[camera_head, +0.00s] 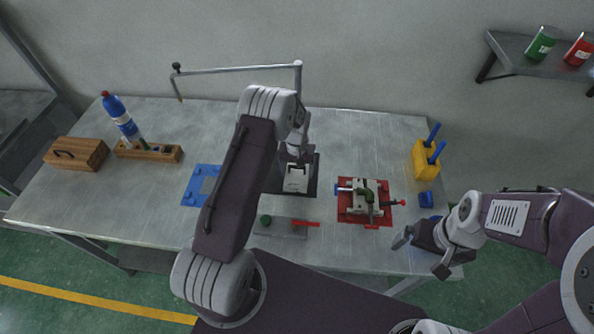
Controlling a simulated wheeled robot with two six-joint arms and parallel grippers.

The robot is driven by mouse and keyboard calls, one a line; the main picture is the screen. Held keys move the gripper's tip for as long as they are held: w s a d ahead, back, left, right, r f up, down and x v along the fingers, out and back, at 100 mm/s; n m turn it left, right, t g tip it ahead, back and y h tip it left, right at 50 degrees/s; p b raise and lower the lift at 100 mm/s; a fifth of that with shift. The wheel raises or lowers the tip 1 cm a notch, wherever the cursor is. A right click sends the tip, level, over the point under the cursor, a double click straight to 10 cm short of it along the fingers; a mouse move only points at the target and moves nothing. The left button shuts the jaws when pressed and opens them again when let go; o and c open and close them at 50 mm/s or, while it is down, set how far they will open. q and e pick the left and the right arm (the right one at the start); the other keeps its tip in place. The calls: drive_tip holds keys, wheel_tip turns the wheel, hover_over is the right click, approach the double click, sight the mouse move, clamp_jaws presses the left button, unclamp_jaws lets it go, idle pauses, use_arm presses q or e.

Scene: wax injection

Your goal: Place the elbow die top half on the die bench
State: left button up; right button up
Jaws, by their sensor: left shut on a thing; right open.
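My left gripper (297,158) reaches over the middle of the table, partly hidden by its own arm. It is shut on a pale metal block (297,181), which looks like the elbow die top half, over a black mat (311,187). I cannot tell whether the block touches the mat. Which surface is the die bench is not clear. My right gripper (421,256) is open and empty at the table's front right edge.
A blue mat (190,193) lies left of my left arm. A grey plate (287,232) with green and red parts lies in front. A yellow holder (421,166) with blue-handled tools stands right. A bottle (120,118), wooden rack (149,151) and wooden box (77,153) stand left.

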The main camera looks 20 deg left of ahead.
use_arm(q)
drive_tip(key=shift+f, duration=0.15)
drive_tip(key=o, duration=2.1)
wheel_tip(320, 180, up, 12)
drive_tip(key=shift+s+r+b, duration=0.1)
drive_tip(key=shift+r+b, duration=0.15)
drive_tip(key=shift+b, duration=0.75)
drive_tip(key=s+d+m, duration=0.1)
drive_tip(key=s, duration=0.6)
drive_tip(key=s+d+r+m, duration=0.1)
drive_tip(key=s, duration=0.6)
drive_tip(key=s+d+r+t, duration=0.1)
drive_tip(key=s, duration=0.6)
drive_tip(key=shift+s+d+m, duration=0.25)
drive_tip(key=shift+d+m, duration=0.1)
drive_tip(key=shift+m, duration=0.05)
drive_tip(key=shift+s, duration=0.1)
